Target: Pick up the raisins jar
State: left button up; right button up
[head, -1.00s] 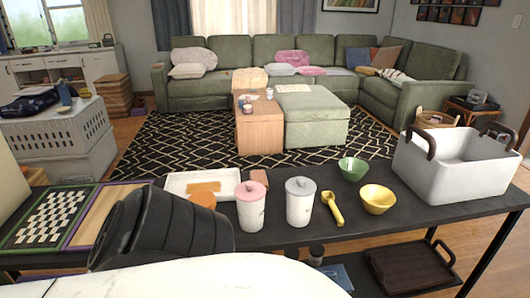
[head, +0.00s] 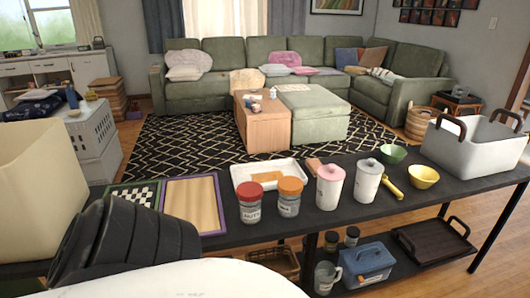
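Two lidded jars stand upright on the black table. One has a red lid and a label that seems to read "NUTS" (head: 251,206). The other, just right of it, has an orange lid (head: 289,199), and its label is too small to read surely. I cannot tell for certain which jar holds raisins. Two more small dark-lidded jars (head: 331,241) (head: 352,237) stand on the lower shelf, partly hidden. Neither of my grippers shows in the head view; only a black ribbed part and a white part of my own body fill the lower left.
Behind the jars lies a white tray (head: 240,182). To the right stand a pink-lidded canister (head: 329,190), a grey-lidded canister (head: 367,184), a yellow scoop (head: 392,188), bowls (head: 423,178) and a white basket (head: 470,150). A framed tan board (head: 190,203) lies left of the jars.

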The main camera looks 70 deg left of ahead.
aim_at(288, 206)
jog(key=u, duration=1.6)
